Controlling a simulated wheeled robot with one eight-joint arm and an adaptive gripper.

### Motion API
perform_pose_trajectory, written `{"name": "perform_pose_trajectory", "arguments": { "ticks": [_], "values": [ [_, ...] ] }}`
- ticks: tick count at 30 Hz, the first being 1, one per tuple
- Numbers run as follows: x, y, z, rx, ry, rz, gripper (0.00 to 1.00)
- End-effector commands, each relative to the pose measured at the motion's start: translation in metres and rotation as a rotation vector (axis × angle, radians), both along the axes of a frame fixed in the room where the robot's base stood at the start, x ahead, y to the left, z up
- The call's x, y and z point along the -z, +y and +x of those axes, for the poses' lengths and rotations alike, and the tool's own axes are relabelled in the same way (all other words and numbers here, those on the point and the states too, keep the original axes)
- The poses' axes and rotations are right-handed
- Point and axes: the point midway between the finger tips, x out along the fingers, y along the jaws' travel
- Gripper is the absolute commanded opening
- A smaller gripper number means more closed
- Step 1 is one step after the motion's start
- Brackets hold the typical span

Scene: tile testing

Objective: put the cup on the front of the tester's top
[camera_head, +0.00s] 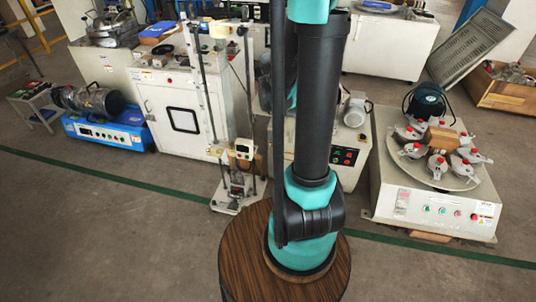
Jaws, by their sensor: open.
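I cannot pick out a cup with certainty. A small cream cylinder-like shape (219,31) shows above the white cabinet, by a tall post, too small to identify. Several machines could be the tester, and I cannot tell which. One is the white cabinet (158,92) with a dark-framed window and small items on top. Another is the low white machine (392,200) at right, with a round plate (440,176) holding several red-knobbed clamps. My teal and black arm rises through the middle and leaves the top of the picture. My gripper is out of view.
A blue-based machine (108,135) with a dark drum stands at left. A tall slim-posted stand (228,205) stands in front of the cabinet. A white machine with buttons (345,158) is partly behind my arm. The grey floor (110,240) is clear at front left.

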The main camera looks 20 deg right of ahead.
Motion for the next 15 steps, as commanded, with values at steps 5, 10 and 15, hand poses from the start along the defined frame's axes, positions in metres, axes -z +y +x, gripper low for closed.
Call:
{"name": "perform_pose_trajectory", "arguments": {
  "ticks": [5,10,15],
  "values": [
    [-0.008,0.043,-0.061,-0.147,0.043,0.067,0.73],
    [-0.005,0.08,-0.118,-0.291,0.073,0.126,0.73],
    [0.003,0.109,-0.163,-0.411,0.089,0.174,0.73]
  ]
}}
